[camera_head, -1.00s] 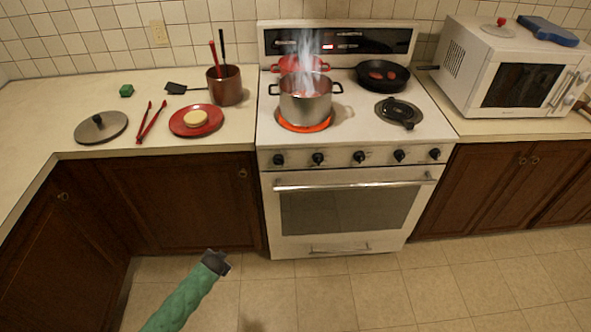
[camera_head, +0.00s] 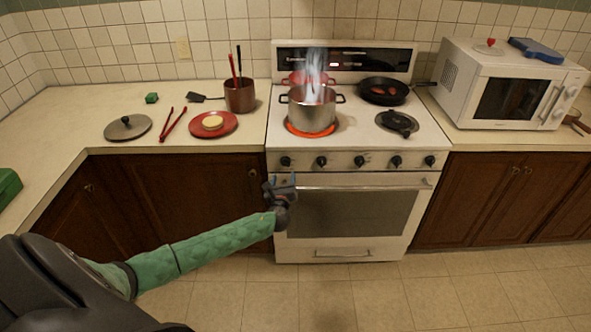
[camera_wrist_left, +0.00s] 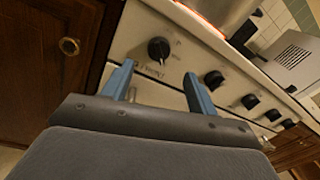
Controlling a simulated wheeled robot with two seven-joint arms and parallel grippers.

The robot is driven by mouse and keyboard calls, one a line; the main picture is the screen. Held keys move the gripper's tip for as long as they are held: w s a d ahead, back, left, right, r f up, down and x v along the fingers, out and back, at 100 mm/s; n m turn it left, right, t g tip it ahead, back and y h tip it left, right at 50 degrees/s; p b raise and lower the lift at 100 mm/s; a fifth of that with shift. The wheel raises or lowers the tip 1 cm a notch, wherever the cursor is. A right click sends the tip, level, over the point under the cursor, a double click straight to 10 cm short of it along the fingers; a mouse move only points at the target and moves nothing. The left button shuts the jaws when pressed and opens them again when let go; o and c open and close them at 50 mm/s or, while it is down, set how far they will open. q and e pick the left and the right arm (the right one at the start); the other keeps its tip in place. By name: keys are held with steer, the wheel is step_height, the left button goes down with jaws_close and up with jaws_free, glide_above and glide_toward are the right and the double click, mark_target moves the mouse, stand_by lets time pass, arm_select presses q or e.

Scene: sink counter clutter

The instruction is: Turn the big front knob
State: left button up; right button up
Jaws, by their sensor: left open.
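A row of black knobs runs along the front panel of the white stove (camera_head: 342,162). The leftmost knob (camera_head: 286,161) is dark and round; it also shows in the left wrist view (camera_wrist_left: 158,50) with markings around it on the panel. My left gripper (camera_head: 282,181) is open just below and in front of this knob. In the left wrist view its two blue fingers (camera_wrist_left: 157,74) are spread, with the knob framed beyond and between their tips, apart from them. The other knobs look similar in size. My right gripper is in neither current view.
A steaming steel pot (camera_head: 312,115) stands on a glowing orange burner. The oven handle (camera_head: 365,187) runs across the door just below the knobs, close to my left gripper. A wooden cabinet (camera_head: 185,200) stands left of the stove. The floor in front is clear.

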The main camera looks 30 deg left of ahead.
mark_target(285, 165)
arm_select(q)
steer(key=shift+m, duration=0.6)
steer(key=p+x, duration=0.2)
steer(key=x, duration=0.4)
steer(key=shift+w+a, duration=0.25)
steer(key=shift+w, duration=0.1)
steer(key=shift+w+a+f+p, duration=0.15)
steer(key=shift+w+a+p, duration=0.2)
steer(key=shift+w, duration=0.15)
arm_select(e)
steer(key=s+d+f, duration=0.1)
steer(key=f, duration=0.1)
steer(key=s+d+f, duration=0.1)
steer(key=s, duration=0.1)
steer(key=shift+s+f, duration=0.2)
steer(key=shift+f, duration=0.15)
arm_select(q)
steer(key=shift+d, duration=0.1)
steer(key=shift+c, duration=0.5)
arm_select(e)
steer(key=shift+d, duration=0.1)
arm_select(q)
steer(key=c, duration=0.9)
arm_select(e)
steer(key=shift+f, duration=0.1)
steer(key=shift+w, duration=0.1)
